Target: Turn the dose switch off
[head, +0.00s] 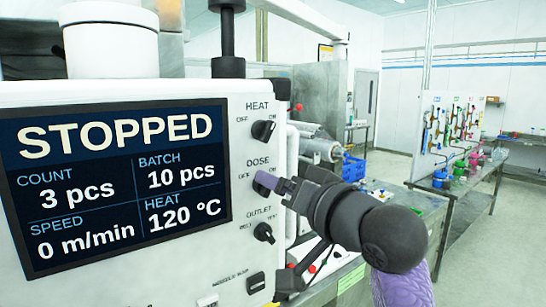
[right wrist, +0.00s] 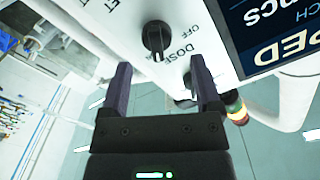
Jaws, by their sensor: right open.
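The dose switch is a black rotary knob (right wrist: 155,38) on the white panel, beside its "DOSE" label in the right wrist view. In the head view my gripper hides most of it, under the "DOSE" label. My right gripper (head: 275,187) is at the panel at the height of this switch. In the right wrist view its two fingers (right wrist: 160,72) are apart, with nothing between the tips. The knob shows just beyond the tips, within the gap; I cannot tell whether a finger touches it. My left gripper is not in view.
The heat switch (head: 264,131) is above and the outlet switch (head: 264,233) below on the same panel (head: 240,215). The screen (head: 118,180) reads STOPPED. A bench with pipework (head: 455,130) stands farther right, with open floor beyond.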

